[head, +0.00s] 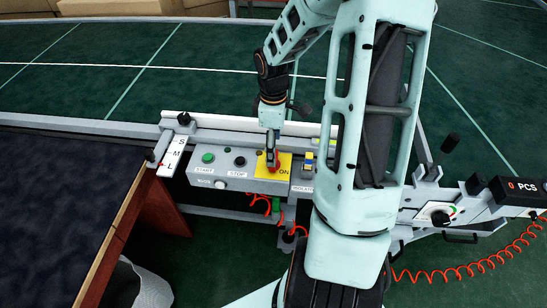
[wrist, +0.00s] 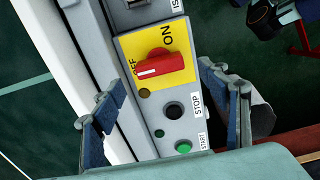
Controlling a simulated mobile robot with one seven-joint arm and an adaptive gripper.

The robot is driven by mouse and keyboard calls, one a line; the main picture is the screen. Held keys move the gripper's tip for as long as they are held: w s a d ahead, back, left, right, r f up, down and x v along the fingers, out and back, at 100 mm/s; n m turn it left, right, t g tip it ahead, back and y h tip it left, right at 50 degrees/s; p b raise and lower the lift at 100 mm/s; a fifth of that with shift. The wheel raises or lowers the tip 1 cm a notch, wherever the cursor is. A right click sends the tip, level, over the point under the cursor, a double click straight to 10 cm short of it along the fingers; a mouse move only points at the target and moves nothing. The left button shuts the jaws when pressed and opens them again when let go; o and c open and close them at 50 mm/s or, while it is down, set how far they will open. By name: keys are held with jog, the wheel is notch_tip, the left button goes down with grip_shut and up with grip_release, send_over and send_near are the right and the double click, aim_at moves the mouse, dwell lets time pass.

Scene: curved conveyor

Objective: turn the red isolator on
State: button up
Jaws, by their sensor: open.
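The red isolator (wrist: 165,66) is a rotary handle on a yellow plate (wrist: 180,37) marked ON and OFF. In the wrist view its white mark is at the handle's left end, beside OFF. In the head view the red handle (head: 273,168) is partly hidden behind my gripper (head: 271,148), which hangs over the plate. In the wrist view my gripper (wrist: 163,108) is open and empty. Its two blue-padded fingers stand wide apart on either side of the panel, and the handle lies beyond the gap between them.
The grey panel also holds a green START button (head: 208,157) and a black STOP button (head: 240,161). A dark belt (head: 60,215) lies left, and a red coiled hose (head: 470,268) lies lower right.

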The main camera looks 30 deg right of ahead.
notch_tip(320, 180, down, 5)
jog(key=shift+r+b, duration=0.1)
jog(key=shift+b, duration=0.2)
jog(key=c, duration=1.2)
jog(key=shift+o, duration=0.2)
